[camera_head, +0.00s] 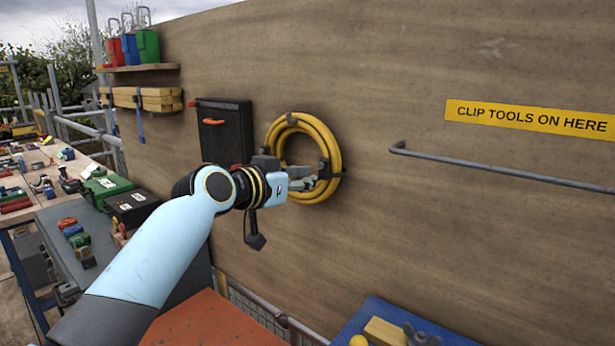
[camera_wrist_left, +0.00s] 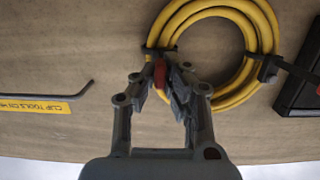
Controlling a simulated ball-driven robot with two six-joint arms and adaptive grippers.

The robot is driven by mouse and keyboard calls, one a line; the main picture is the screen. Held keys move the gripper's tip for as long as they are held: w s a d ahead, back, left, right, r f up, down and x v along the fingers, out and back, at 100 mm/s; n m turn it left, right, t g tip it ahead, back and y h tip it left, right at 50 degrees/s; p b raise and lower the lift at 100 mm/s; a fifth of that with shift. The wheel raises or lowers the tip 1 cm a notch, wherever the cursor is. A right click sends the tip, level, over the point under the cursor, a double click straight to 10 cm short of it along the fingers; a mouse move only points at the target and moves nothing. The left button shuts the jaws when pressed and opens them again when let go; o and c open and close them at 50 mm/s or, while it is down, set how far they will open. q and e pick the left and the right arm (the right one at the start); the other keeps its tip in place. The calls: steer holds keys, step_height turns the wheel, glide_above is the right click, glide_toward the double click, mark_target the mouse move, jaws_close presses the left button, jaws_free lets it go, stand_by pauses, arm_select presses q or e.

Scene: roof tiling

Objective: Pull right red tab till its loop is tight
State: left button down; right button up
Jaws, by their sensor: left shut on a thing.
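A coil of yellow hose (camera_head: 334,143) hangs on the wooden wall; it also fills the top of the left wrist view (camera_wrist_left: 254,22). A black loop (camera_wrist_left: 157,52) goes around the coil's right side, which is on the left in the wrist view. Its red tab (camera_wrist_left: 159,73) sticks out between the fingertips of my left gripper (camera_wrist_left: 168,84). In the head view my left gripper (camera_head: 310,183) reaches the coil's right side, shut on that tab. Whether the loop lies snug on the hose cannot be told. My right gripper is not in view.
A second black loop (camera_wrist_left: 267,69) holds the coil's other side. A black wall box (camera_head: 226,128) hangs left of the coil. A grey rail (camera_head: 500,170) under a yellow sign (camera_head: 530,118) is on the right. A blue mat (camera_head: 375,314) lies below. The wall between coil and rail is clear.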

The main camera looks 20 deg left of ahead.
arm_select(q)
steer(key=shift+f+p+v, duration=0.25)
steer(key=shift+p+v, duration=0.05)
steer(key=shift+v, duration=0.8)
steer(key=c, duration=0.9)
jaws_free()
steer(key=shift+s, duration=0.15)
steer(key=v, duration=0.2)
steer(key=f+p+v, duration=0.1)
steer(key=v, duration=0.2)
steer(key=shift+s+a+p, duration=0.2)
steer(key=shift+s+p, duration=0.1)
steer(key=shift+s, duration=0.1)
